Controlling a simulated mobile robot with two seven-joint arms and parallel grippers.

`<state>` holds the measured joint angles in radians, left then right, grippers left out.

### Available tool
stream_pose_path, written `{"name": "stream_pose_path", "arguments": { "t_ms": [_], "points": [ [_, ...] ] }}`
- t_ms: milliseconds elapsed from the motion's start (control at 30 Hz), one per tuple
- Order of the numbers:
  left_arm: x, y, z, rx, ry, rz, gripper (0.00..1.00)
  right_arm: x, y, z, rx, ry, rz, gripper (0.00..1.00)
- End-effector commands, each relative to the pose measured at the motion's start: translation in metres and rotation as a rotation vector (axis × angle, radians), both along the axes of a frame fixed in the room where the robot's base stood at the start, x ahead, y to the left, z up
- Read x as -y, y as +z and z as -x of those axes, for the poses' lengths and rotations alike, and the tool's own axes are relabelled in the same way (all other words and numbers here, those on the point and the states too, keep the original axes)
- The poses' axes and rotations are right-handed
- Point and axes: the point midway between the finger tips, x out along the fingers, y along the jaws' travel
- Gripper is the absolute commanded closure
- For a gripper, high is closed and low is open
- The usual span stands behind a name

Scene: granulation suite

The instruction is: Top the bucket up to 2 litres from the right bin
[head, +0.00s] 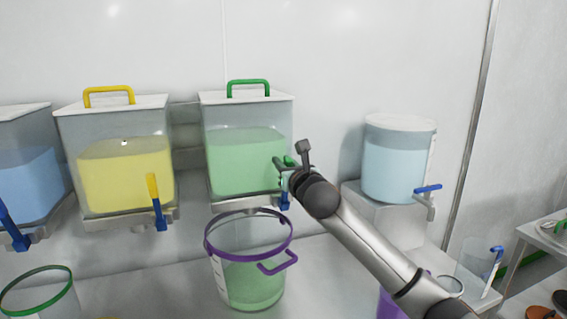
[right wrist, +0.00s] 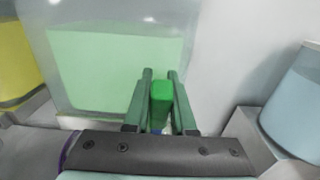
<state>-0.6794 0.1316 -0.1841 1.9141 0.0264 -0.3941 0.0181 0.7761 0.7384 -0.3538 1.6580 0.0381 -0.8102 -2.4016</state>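The right bin (head: 248,110) is a clear box with a white lid, a green handle and green contents. My right gripper (head: 284,165) is at the tap on its front right. In the right wrist view, the green tap lever (right wrist: 161,98) stands between the two fingers (right wrist: 160,103), which appear closed against its sides. The blue lower part of the tap (head: 284,200) hangs below. The clear bucket (head: 216,262) with a purple rim stands under this bin, with green contents in its lower part. Its scale marks are too small to read. I see no stream. My left gripper is out of view.
A yellow-filled bin (head: 85,128) and a blue-filled bin (head: 20,125) stand to the left, a green-rimmed bucket (head: 38,272) below. A round pale-blue tank (head: 392,175) with a blue tap stands right on a white block (head: 398,228). A clear jug (head: 472,262) is at lower right.

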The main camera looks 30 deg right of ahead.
Motion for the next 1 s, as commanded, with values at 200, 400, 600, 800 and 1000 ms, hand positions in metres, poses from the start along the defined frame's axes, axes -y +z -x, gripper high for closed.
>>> {"name": "stream_pose_path", "arguments": {
  "t_ms": [200,400,600,800,1000],
  "points": [
    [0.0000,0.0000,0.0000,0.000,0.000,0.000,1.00,0.0002,-0.0001,0.0001,0.000,0.000,0.000,1.00],
    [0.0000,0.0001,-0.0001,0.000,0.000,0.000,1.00,0.0002,-0.0002,0.0001,0.000,0.000,0.000,1.00],
    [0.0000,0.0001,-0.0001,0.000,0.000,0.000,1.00,0.0002,-0.0003,0.0001,-0.001,0.000,0.000,1.00],
    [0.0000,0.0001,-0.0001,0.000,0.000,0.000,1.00,0.0003,-0.0003,0.0002,-0.001,-0.001,0.000,1.00],
    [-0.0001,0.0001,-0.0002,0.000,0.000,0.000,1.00,0.0003,-0.0004,0.0002,-0.001,-0.001,0.000,1.00]
  ]
}}
